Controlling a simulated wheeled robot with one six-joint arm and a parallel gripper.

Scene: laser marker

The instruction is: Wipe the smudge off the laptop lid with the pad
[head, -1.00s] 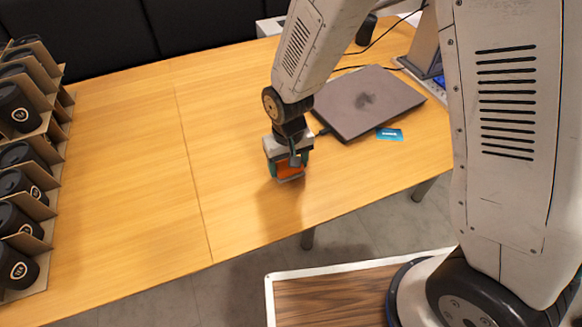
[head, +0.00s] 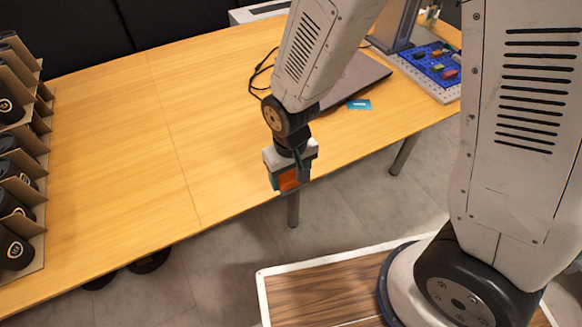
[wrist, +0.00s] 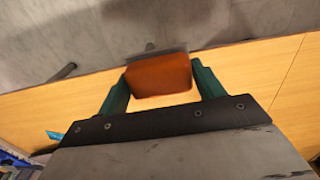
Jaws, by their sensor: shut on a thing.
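My gripper (head: 289,180) is shut on an orange pad (head: 288,181) with a grey underside, held in the air near the table's front edge. In the wrist view the orange pad (wrist: 159,76) sits between the two green fingers. The grey laptop (head: 356,80) lies closed on the table, behind and to the right of my gripper. My arm hides much of its lid, and I cannot see the smudge now. The pad is apart from the laptop.
A blue card (head: 359,104) lies in front of the laptop. A blue board with small parts (head: 434,64) is at the right, by a grey machine (head: 395,22). Black cups in cardboard holders (head: 14,182) stand at the left. The table's (head: 120,140) left and middle are clear.

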